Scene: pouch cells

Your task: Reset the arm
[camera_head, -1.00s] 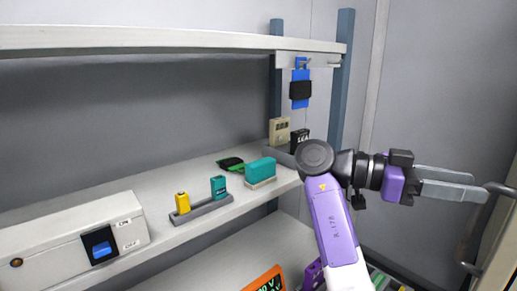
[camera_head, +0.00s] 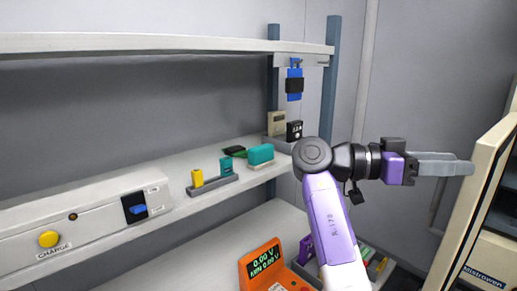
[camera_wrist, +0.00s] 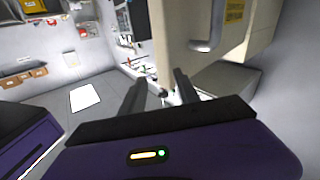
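My gripper (camera_head: 470,166) is stretched out to the right in the head view, in the air, level with the shelf area. Its two grey fingers stand apart with nothing between them. In the wrist view the dark fingers (camera_wrist: 160,88) also show a gap between them, with a cream cabinet beyond. My purple and white arm rises from the bottom of the head view and bends right at a dark joint.
A shelf (camera_head: 120,240) holds a yellow and a teal cell in a grey holder (camera_head: 212,186), a teal block (camera_head: 260,154) and a panel with a yellow button (camera_head: 49,239). An orange meter (camera_head: 268,265) sits below. A cream cabinet (camera_head: 470,215) stands near the fingertips at right.

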